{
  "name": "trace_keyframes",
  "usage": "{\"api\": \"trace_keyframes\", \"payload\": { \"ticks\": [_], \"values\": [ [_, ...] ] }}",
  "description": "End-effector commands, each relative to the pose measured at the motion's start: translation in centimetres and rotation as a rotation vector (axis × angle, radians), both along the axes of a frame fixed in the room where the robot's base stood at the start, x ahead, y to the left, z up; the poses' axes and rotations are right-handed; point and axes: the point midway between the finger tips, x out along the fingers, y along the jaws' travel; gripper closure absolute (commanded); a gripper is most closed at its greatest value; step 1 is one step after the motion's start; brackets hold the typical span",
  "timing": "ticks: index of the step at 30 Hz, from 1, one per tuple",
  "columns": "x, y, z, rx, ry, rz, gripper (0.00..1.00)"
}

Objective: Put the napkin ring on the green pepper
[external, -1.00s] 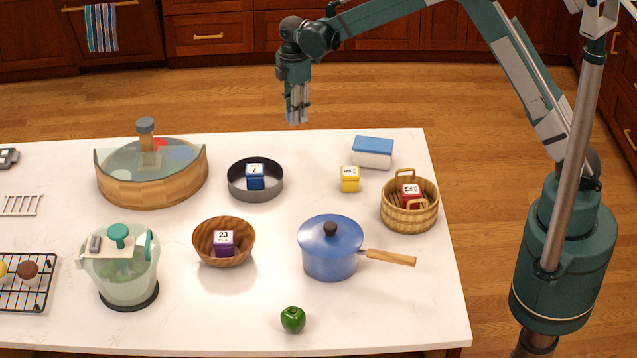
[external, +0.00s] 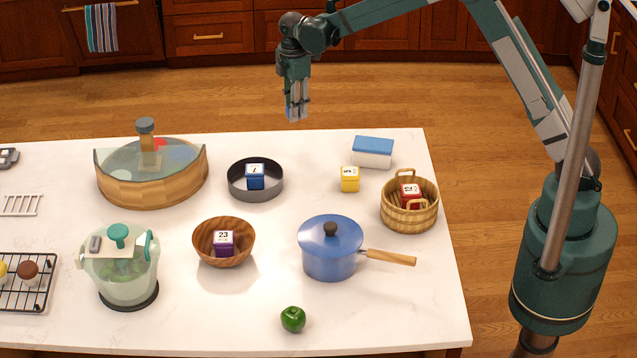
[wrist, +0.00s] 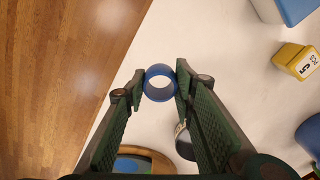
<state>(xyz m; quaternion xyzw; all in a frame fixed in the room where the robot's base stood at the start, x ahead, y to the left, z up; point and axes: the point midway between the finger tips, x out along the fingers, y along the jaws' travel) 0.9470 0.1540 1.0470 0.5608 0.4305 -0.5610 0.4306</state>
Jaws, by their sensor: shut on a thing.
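My gripper (external: 297,112) hangs over the far edge of the counter in the external view, pointing down. In the wrist view my gripper (wrist: 160,85) is shut on a blue napkin ring (wrist: 160,96), held between the fingertips with its opening towards the camera. In the external view the ring is small and only faintly bluish at the fingertips. The green pepper (external: 293,319) sits on the counter near its front edge, far from my gripper. The pepper is not in the wrist view.
A blue lidded pot (external: 330,262), wooden bowl (external: 207,245), dark pan (external: 268,194), yellow block (external: 349,180), blue-and-white box (external: 373,158) and wicker basket (external: 400,222) stand between gripper and pepper or nearby. The counter (external: 385,315) is clear right of the pepper.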

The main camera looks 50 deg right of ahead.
Motion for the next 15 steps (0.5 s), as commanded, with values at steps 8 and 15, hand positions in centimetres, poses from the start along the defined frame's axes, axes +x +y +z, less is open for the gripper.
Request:
{"api": "trace_keyframes", "payload": {
  "ticks": [8,15],
  "values": [
    [-0.1,0.4,0.0,0.000,0.000,0.008,0.82],
    [-1.1,3.4,0.3,0.000,0.000,0.066,0.82]
  ]
}}
